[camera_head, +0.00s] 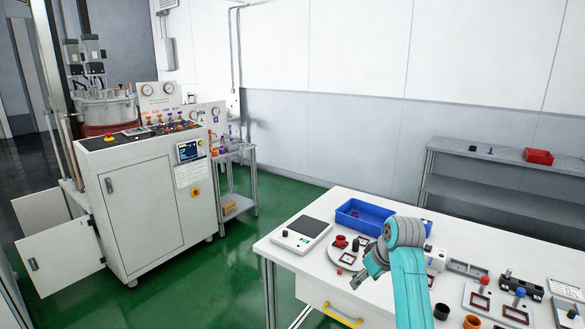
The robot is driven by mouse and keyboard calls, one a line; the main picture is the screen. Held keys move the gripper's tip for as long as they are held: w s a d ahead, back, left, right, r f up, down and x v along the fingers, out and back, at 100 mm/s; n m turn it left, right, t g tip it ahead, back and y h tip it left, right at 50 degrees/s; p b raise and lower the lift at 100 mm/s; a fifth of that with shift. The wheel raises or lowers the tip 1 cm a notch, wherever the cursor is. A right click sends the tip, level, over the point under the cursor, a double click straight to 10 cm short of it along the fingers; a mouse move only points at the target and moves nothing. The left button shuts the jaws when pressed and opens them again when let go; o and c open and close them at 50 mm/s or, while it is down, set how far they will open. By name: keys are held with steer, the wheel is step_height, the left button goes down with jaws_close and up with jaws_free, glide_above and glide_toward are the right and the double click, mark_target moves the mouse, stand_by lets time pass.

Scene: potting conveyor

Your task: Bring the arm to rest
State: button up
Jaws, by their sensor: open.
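My teal arm reaches up from the lower part of the picture over the white table (285,247). It bends at a grey joint, and my dark grey gripper (364,284) hangs to the left of it, tilted downward. The gripper is open, with nothing seen between its fingers. It is above the table's front part, near a white plate with a dark square frame (347,258). The arm hides part of the table behind it.
A flat scale-like device (302,232) and a blue tray (352,213) are on the table's left and back. Several small fixtures and cups crowd the right side. A grey shelf (480,148) holds a red bin (538,156). Green floor between is clear.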

steer(key=s+a+f+m+t, duration=0.1)
steer(key=s+f+t, duration=0.1)
steer(key=s+f, duration=0.8)
steer(key=s+f+m+t, duration=0.1)
steer(key=s+f, duration=0.5)
steer(key=f, duration=0.8)
steer(key=s+f+m+t+h, duration=0.15)
steer(key=s+f, duration=0.25)
steer(key=s, duration=0.7)
steer(key=s+r+t, duration=0.3)
steer(key=s, duration=1.6)
steer(key=s+r+m+t, duration=0.1)
steer(key=s+r+t, duration=0.2)
steer(key=s+r, duration=1.3)
steer(key=shift+a+r+m, duration=0.35)
steer(key=shift+r, duration=0.2)
